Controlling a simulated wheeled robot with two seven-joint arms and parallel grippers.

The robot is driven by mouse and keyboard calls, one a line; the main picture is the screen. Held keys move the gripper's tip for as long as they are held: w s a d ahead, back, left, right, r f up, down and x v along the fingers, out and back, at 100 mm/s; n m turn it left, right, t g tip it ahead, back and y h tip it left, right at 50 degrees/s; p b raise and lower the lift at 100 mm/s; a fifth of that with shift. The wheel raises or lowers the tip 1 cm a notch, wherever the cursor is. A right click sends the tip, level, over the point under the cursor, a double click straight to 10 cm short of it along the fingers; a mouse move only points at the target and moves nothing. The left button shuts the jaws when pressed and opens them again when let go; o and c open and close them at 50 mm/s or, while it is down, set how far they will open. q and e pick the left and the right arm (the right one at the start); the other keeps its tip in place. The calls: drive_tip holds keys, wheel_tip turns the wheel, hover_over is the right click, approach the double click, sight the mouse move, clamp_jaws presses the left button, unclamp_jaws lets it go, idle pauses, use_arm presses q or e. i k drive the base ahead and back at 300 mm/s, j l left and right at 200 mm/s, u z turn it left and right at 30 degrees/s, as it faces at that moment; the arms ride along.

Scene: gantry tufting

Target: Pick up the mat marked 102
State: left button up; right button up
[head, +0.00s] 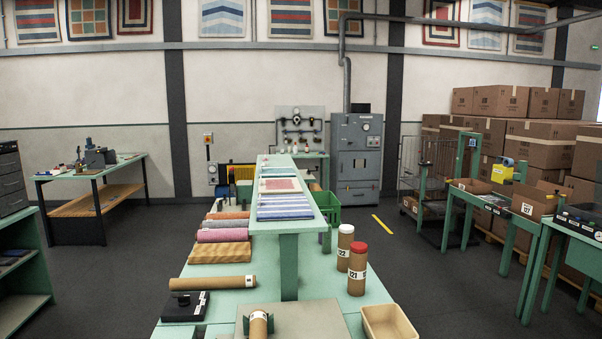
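No readable 102 mark shows on any mat in the head view. Several flat mats lie in a row along the raised green shelf: a blue striped mat (285,213) nearest, and a red mat (280,185) farther back. More textile pieces lie at the shelf's left on the lower table: a tan patterned piece (220,253), a pink piece (223,235) and a grey piece (226,224). Whether these are rolled or folded is hard to tell. Neither of my grippers is in view.
The green table (245,303) holds a labelled cardboard tube (211,283), a black device (186,306), upright tubes marked 122 (343,249) and 121 (357,272), a tan tray (389,325) and a short tube (259,324) between green supports. Open floor (425,275) lies right.

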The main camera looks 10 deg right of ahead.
sight(285, 171)
drive_tip(key=l+z, duration=0.15)
drive_tip(key=z, duration=0.25)
drive_tip(key=l+z, duration=0.15)
drive_tip(key=z, duration=0.25)
drive_tip(key=l+z, duration=0.2)
drive_tip(key=z, duration=0.2)
drive_tip(key=l+z, duration=0.15)
drive_tip(key=z, duration=0.25)
drive_tip(key=i+l+z, duration=0.35)
drive_tip(key=i+l, duration=0.15)
drive_tip(key=l, duration=0.2)
drive_tip(key=i+l+z, duration=0.4)
drive_tip(key=i+l, duration=0.15)
drive_tip(key=i+l+u, duration=0.2)
drive_tip(key=i, duration=0.25)
drive_tip(key=i+u, duration=0.2)
drive_tip(key=i, duration=0.25)
drive_tip(key=i+j+u, duration=0.2)
drive_tip(key=i+u, duration=0.8)
drive_tip(key=i+l+u, duration=0.1)
drive_tip(key=i+u, duration=0.25)
drive_tip(key=u, duration=0.15)
drive_tip(key=i+u, duration=0.2)
drive_tip(key=i, duration=0.95)
drive_tip(key=i+l+u, duration=0.1)
drive_tip(key=i+u, duration=0.15)
drive_tip(key=i, duration=0.9)
